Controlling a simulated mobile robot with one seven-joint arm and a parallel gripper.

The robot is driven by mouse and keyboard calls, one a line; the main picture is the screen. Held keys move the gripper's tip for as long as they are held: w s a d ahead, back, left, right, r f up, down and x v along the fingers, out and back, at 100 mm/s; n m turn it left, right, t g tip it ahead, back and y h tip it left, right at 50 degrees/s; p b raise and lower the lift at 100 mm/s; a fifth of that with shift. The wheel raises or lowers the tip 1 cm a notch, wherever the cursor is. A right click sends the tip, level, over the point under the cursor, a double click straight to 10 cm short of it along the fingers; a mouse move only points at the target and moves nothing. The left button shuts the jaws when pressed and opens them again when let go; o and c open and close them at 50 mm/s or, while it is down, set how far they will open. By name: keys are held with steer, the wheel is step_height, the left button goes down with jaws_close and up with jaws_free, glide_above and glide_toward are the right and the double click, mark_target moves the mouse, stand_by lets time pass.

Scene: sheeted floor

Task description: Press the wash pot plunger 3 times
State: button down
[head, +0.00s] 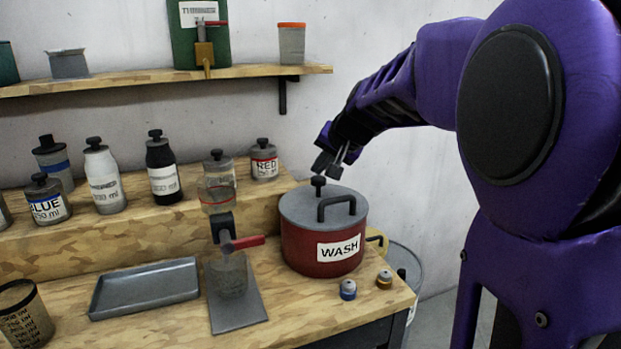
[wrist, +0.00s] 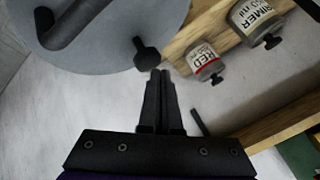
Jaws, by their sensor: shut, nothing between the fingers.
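The wash pot (head: 308,255) is dark red with a white WASH label and a grey lid (head: 300,207), standing on the wooden bench. Its black plunger knob (head: 318,183) stands up from the back of the lid, behind the black loop handle (head: 338,203). The plunger (wrist: 147,56) also shows in the wrist view, just beyond my fingertips. My gripper (head: 330,165) is shut and empty, close above the plunger in the head view. In the wrist view my gripper (wrist: 159,75) has its fingers together. I cannot tell whether it touches the knob.
A red-labelled bottle (head: 264,160) stands on the raised step left of the pot. A dispenser with a red lever (head: 240,243) stands to the pot's left. Two small capped jars (head: 348,289) sit in front. A wooden shelf (head: 160,79) runs along the wall above.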

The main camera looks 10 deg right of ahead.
mark_target(320, 180)
steer(key=shift+f, duration=1.3)
stand_by(0.9)
steer(key=shift+r, duration=0.1)
steer(key=shift+r+p, duration=1.15)
steer(key=shift+r, duration=0.45)
step_height(320, 180, up, 5)
steer(key=p, duration=0.4)
stand_by(1.8)
